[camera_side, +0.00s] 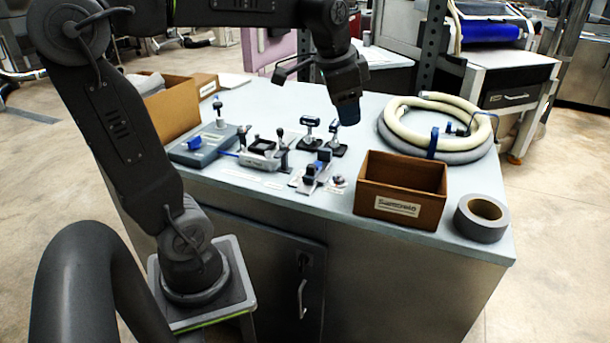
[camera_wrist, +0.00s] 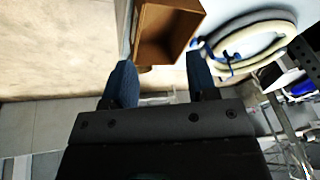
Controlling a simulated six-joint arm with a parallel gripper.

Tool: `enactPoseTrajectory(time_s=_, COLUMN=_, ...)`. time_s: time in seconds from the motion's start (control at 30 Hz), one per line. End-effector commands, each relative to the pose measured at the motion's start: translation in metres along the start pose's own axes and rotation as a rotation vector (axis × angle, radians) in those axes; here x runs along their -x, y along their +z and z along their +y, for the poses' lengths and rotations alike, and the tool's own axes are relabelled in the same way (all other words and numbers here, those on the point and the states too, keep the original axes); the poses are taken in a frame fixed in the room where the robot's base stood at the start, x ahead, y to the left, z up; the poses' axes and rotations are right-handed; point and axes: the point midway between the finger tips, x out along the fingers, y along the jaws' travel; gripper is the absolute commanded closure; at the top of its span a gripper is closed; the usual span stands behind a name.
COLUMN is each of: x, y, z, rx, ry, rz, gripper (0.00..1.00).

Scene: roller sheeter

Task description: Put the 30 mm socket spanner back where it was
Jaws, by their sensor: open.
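Several small upright tools with dark T-shaped tops stand on the bench in the side view, among them one on the left (camera_side: 218,112), one in the middle (camera_side: 310,130) and one to its right (camera_side: 333,132). I cannot tell which, if any, is the 30 mm socket spanner. My gripper (camera_side: 347,112) hangs above the bench, behind the small brown box and right of the upright tools. The wrist view shows its two blue fingers (camera_wrist: 161,82) spread wide with nothing between them.
An open brown box (camera_side: 398,209) and a grey tape roll (camera_side: 481,217) sit at the front right. A coiled hose (camera_side: 390,125) lies behind them. A blue-grey device (camera_side: 203,148), a small black fixture (camera_side: 262,155) and larger cardboard boxes (camera_side: 172,110) occupy the left.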

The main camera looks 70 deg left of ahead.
Motion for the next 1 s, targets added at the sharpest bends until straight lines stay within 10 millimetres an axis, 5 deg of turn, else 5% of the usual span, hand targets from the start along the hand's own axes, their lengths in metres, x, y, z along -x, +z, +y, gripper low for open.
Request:
enactPoseTrajectory(time_s=0.1, x=0.002, y=0.034, z=0.060, rx=0.098, ry=0.007, rz=0.079, gripper=0.47)
enactPoseTrajectory(time_s=0.33, x=-0.013, y=0.086, z=0.120, rx=0.255, ry=0.049, rz=0.176, gripper=0.47)
enactPoseTrajectory(time_s=1.0, x=-0.020, y=0.099, z=0.131, rx=0.301, ry=0.065, rz=0.193, gripper=0.47)
